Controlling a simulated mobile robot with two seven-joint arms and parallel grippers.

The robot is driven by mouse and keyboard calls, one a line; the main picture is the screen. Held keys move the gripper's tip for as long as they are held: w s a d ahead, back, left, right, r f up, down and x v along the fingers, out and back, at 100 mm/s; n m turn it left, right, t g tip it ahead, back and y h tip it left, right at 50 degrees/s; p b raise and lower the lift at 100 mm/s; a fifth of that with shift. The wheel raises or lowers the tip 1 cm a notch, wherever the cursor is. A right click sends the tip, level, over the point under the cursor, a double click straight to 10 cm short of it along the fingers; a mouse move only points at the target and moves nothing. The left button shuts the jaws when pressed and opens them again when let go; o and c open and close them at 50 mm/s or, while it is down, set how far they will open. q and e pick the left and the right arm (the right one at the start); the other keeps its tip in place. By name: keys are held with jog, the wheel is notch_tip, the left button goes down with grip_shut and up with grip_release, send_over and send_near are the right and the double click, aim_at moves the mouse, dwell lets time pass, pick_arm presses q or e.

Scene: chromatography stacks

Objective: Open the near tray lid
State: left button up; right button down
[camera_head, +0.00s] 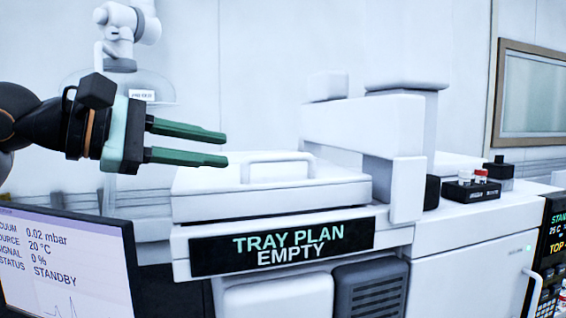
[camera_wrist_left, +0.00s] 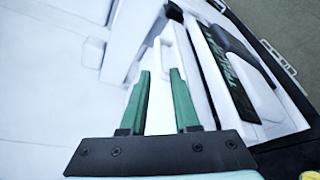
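The near tray lid (camera_head: 210,207) is a white slab lying shut on the white instrument, above a black sign reading "TRAY PLAN EMPTY" (camera_head: 283,246). A white bar handle (camera_head: 279,162) stands up on its top. My left gripper (camera_head: 225,149) has green fingers that are spread apart and empty. In the head view it is to the left of the handle and above the lid's left part, not touching it. In the left wrist view the open fingers (camera_wrist_left: 161,75) point toward the white lid and handle area. My right gripper is not in view.
A white arm-like housing (camera_head: 365,125) rises behind and right of the lid. A small black rack with red-capped vials (camera_head: 472,190) sits at right. A monitor (camera_head: 70,262) stands at lower left.

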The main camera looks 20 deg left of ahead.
aim_at(271, 158)
pick_arm(q)
jog(key=p+x, duration=0.2)
jog(key=x, duration=1)
jog(key=shift+w, duration=0.2)
grip_shut()
dwell(1.0)
